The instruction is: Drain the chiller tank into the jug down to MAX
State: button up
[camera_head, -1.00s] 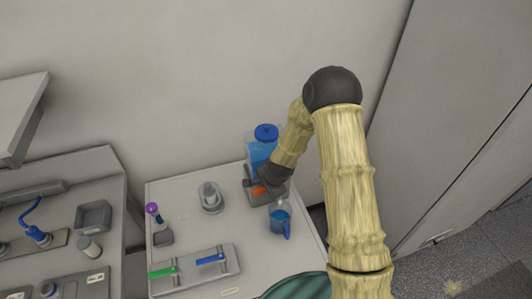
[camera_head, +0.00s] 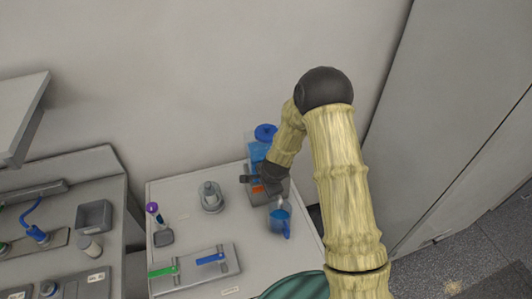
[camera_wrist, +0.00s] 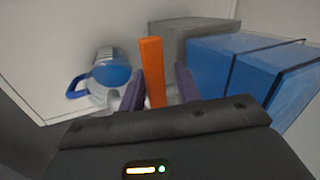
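The chiller tank (camera_head: 258,150), clear with blue liquid and a blue lid, stands at the back right of the bench. In the wrist view the tank (camera_wrist: 250,72) fills the right side and has dark lines on its wall; I cannot read MAX. My gripper (camera_head: 257,184) is at the tank's front. In the wrist view its purple fingers (camera_wrist: 160,88) are apart, with the upright orange valve lever (camera_wrist: 152,70) between them, nearer the left finger. The jug (camera_head: 280,222), with blue liquid and a blue handle, stands before the tank; it also shows in the wrist view (camera_wrist: 108,75).
A grey holder with a clear vessel (camera_head: 210,196) stands left of the tank. A plate with green and blue handles (camera_head: 205,265) lies at the bench front, and a purple-topped item (camera_head: 153,209) stands at the left.

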jog(key=p+v, duration=0.4)
jog(key=v, duration=0.4)
dwell(0.4)
jog(key=shift+w, duration=0.15)
jog(key=s+d+r+n+b, duration=0.4)
jog(key=s+d+r+n, duration=0.1)
jog(key=s, duration=0.3)
jog(key=s+d+r+n+g+h+b, duration=0.1)
jog(key=s+d+r+n+b, duration=0.3)
jog(key=s+d+n, duration=0.3)
jog(key=s+r+n, duration=0.1)
jog(key=s, duration=0.1)
jog(key=shift+s+d+r+h+b, duration=0.25)
jog(key=shift+r+h+b, duration=0.05)
jog(key=shift+r, duration=0.05)
